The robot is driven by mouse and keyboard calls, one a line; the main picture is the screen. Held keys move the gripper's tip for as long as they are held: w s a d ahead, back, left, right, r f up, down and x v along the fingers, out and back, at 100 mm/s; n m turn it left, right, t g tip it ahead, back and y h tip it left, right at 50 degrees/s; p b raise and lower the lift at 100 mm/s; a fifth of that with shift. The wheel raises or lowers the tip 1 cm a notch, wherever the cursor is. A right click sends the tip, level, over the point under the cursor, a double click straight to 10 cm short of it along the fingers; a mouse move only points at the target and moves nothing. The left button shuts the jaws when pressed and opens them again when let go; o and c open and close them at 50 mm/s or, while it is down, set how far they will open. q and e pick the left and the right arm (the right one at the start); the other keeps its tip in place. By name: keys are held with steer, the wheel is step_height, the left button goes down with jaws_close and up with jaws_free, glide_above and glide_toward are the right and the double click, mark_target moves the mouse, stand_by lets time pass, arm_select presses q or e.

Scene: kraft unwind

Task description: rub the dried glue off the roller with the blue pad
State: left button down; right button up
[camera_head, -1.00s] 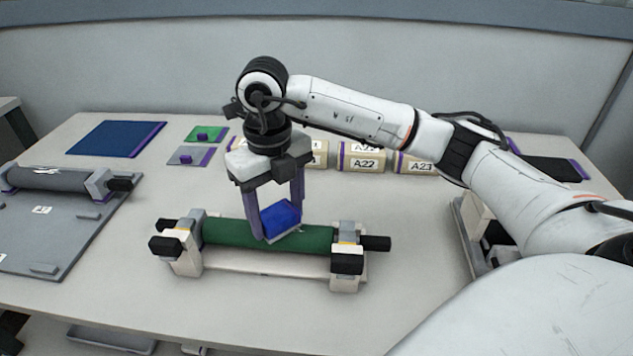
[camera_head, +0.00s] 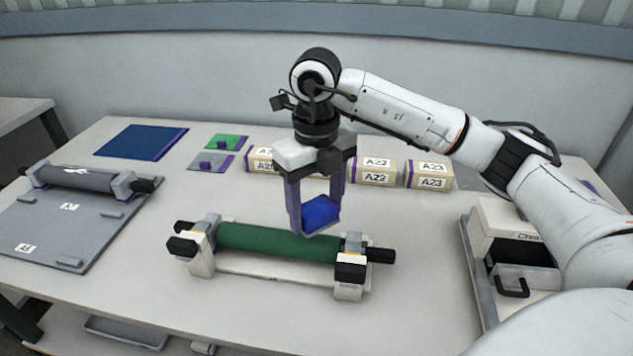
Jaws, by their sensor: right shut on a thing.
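The green roller (camera_head: 275,241) lies level in a pale stand with grey end blocks and black end knobs, in the middle of the table. My right gripper (camera_head: 316,216) points down and is shut on the blue pad (camera_head: 320,211), which sits tilted between its purple-edged fingers. The pad is at the roller's right part, with its lower edge close to the roller's upper edge. I cannot tell if they touch. I cannot make out any dried glue on the visible roller surface. My left gripper is out of view.
A grey roller (camera_head: 85,179) lies on a grey board at the left. Flat blue, green and grey plates lie at the back left. Labelled boxes (camera_head: 373,172) stand behind my gripper. A tray with a white box (camera_head: 505,228) is at the right. The table's front is clear.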

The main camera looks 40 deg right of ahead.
steer(key=shift+r+p, duration=1.15)
steer(key=shift+r, duration=0.8)
steer(key=shift+s+f, duration=0.1)
